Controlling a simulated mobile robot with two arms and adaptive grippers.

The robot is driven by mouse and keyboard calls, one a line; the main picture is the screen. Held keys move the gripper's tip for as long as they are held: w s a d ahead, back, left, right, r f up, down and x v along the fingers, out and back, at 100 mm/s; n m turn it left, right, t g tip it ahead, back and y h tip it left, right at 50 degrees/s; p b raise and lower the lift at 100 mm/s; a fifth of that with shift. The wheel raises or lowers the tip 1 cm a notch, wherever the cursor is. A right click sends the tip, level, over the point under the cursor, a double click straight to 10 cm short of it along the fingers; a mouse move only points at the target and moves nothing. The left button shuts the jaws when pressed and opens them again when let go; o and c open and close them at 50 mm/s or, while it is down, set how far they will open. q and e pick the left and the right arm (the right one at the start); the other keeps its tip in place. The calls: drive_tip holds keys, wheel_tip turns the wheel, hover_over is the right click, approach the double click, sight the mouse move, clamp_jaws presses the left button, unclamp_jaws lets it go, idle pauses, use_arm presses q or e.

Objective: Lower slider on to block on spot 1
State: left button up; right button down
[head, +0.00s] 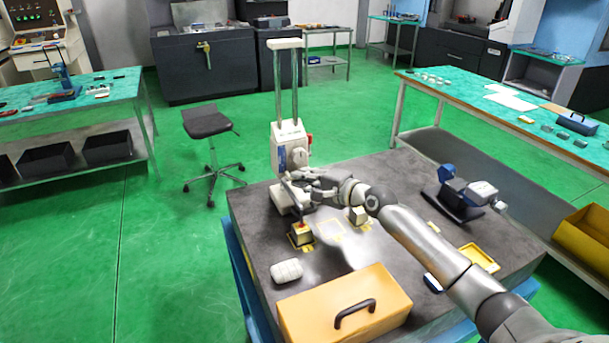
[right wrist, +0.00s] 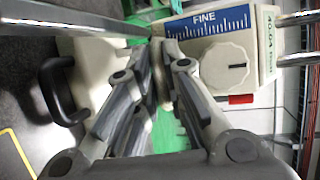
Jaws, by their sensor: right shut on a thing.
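The slider (head: 291,148) is a pale head on two upright rods, standing at the table's back left edge; its FINE scale and knob (right wrist: 226,65) show in the right wrist view. A thin probe with a red part hangs in front of it, over a block (head: 302,236) on a yellow-marked spot. Whether the tip touches the block is too small to tell. A second block (head: 359,215) stands to the right. I cannot read the spot numbers. My right gripper (head: 291,182) is shut on a pale part of the slider, just below its head; the fingers (right wrist: 160,62) partly hide it.
An orange box (head: 345,305) with a black handle stands at the table's front. A blue and grey device (head: 465,195) and a yellow tray (head: 479,258) are on the right.

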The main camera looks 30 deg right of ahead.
drive_tip(key=shift+s+f, duration=0.1)
drive_tip(key=shift+f, duration=0.35)
drive_tip(key=c, duration=1.7)
unclamp_jaws()
drive_tip(key=shift+o, duration=0.9)
drive_tip(key=shift+r, duration=0.1)
drive_tip(key=v, duration=1.2)
